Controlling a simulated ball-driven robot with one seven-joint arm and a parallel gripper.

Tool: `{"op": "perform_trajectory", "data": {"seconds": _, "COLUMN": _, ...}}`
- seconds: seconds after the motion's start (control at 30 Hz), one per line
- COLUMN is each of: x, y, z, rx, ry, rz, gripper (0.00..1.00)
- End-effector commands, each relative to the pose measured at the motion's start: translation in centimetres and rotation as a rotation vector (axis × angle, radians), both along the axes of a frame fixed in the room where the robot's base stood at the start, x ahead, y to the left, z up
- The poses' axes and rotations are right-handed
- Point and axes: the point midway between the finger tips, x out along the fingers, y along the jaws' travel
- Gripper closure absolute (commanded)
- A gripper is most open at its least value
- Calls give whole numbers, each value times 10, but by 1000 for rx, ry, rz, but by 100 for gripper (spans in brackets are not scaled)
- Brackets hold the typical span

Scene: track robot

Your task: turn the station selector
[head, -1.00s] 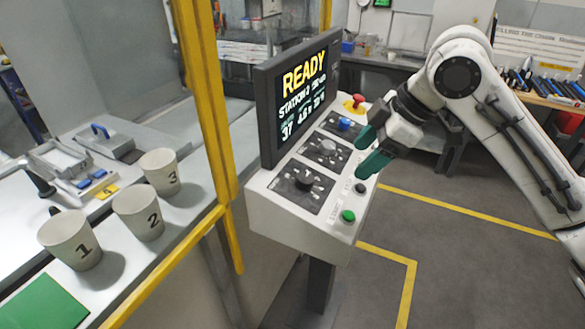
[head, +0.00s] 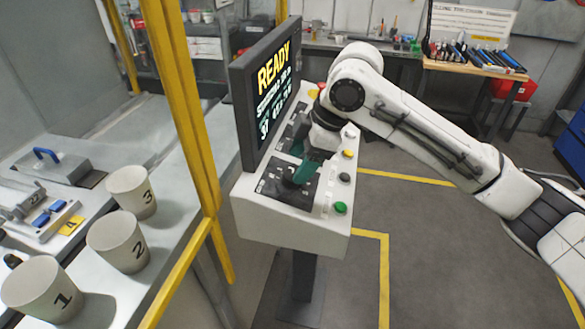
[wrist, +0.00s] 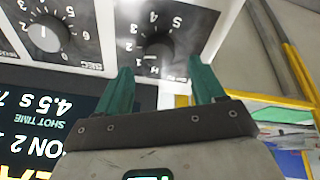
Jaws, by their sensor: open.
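The station selector is a dark round knob (wrist: 158,45) on a dark dial plate marked H and numbers, in the wrist view. A pale mark on it seems to point near H and 1; I cannot tell exactly which. My gripper (wrist: 157,70) is open and empty, its two teal fingers apart with the knob just beyond and between their tips. I cannot tell whether they touch it. In the head view my gripper (head: 303,170) hangs over the near dial plate (head: 272,187) and largely hides the knob.
A second knob (wrist: 43,38) marked SEC sits beside the selector. The screen (head: 268,90) stands close behind the panel and reads READY. A green button (head: 340,208) and several others line the console's right edge. A yellow post (head: 185,100) stands left.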

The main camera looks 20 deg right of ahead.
Motion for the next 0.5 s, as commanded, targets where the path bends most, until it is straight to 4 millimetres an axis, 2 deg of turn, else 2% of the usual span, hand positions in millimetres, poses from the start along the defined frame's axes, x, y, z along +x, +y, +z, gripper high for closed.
{"op": "perform_trajectory", "data": {"seconds": 0.2, "x": 7, "y": 10, "z": -27, "rx": -1, "ry": 1, "rz": 1, "gripper": 32}}
{"op": "perform_trajectory", "data": {"seconds": 0.5, "x": 10, "y": 13, "z": -38, "rx": -1, "ry": -1, "rz": 0, "gripper": 32}}
